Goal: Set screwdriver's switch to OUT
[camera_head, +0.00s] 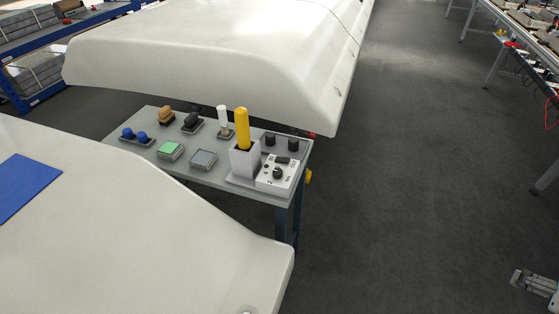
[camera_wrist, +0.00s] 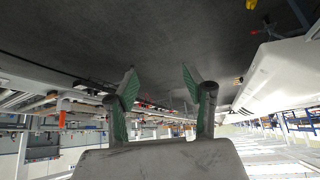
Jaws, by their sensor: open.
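A screwdriver with a yellow handle (camera_head: 242,128) stands upright in a pale square holder (camera_head: 245,163) at the right end of a small grey panel table. Just right of the holder is a white switch box (camera_head: 275,175) with a black rotary knob; its lettering and the knob's setting are too small to read. My gripper (camera_wrist: 160,78) shows in the wrist view with two green-padded fingers spread apart and nothing between them. It is away from the table, and neither the screwdriver nor its switch box can be made out in the wrist view.
The grey table (camera_head: 130,150) also carries blue knobs (camera_head: 134,135), a green button (camera_head: 170,150), a grey button (camera_head: 203,159), a white-topped lever (camera_head: 223,120) and black knobs (camera_head: 281,141). Large white bodies (camera_head: 200,60) flank it behind and front-left. Open dark floor (camera_head: 420,170) lies right.

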